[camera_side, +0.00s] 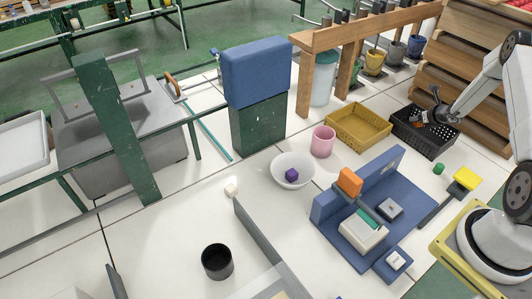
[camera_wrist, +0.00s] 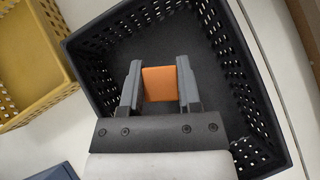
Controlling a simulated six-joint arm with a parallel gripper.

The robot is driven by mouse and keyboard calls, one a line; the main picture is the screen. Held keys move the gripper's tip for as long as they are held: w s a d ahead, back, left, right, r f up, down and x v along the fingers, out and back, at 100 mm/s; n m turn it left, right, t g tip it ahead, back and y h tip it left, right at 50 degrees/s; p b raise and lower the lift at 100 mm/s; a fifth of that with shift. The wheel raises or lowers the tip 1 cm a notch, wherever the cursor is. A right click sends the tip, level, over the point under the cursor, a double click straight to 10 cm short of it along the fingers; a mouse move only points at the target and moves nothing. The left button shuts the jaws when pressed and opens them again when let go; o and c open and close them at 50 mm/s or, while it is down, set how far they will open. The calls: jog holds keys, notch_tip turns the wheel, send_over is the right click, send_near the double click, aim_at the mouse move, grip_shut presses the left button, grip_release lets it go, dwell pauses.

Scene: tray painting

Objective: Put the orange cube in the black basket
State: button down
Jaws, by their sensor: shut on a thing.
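The orange cube (camera_wrist: 160,83) is between the two grey fingers of my gripper (camera_wrist: 160,90) in the wrist view, with a finger against each side. The black basket (camera_wrist: 80,62) lies below and around it, with perforated walls and a dark, bare floor. In the side view my gripper (camera_side: 430,115) reaches down into the black basket (camera_side: 438,143) at the right, and a small orange patch of the cube shows at its fingertips. The cube's height above the basket floor is hard to tell.
A yellow basket (camera_side: 358,138) stands just left of the black one. A wooden slatted rack (camera_side: 480,75) rises behind. A small green cylinder (camera_side: 439,169) and a blue stand (camera_side: 330,207) with an orange block (camera_side: 350,182) are nearer. A white bowl (camera_side: 280,179) holds a purple cube.

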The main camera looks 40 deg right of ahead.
aim_at(419, 125)
jog(key=shift+w+d+f, duration=0.1)
jog(key=shift+w+f, duration=0.05)
jog(key=shift+f, duration=0.05)
jog(key=shift+w+d+f, duration=0.1)
jog(key=shift+f, duration=1.65)
jog(key=shift+f, duration=0.2)
jog(key=shift+c, duration=1.5)
grip_release()
jog(key=shift+r, duration=0.2)
jog(key=shift+s+r, duration=0.4)
jog(key=shift+r, duration=0.1)
jog(key=v, duration=1)
jog(key=shift+s+a+r, duration=0.2)
jog(key=shift+r, duration=0.05)
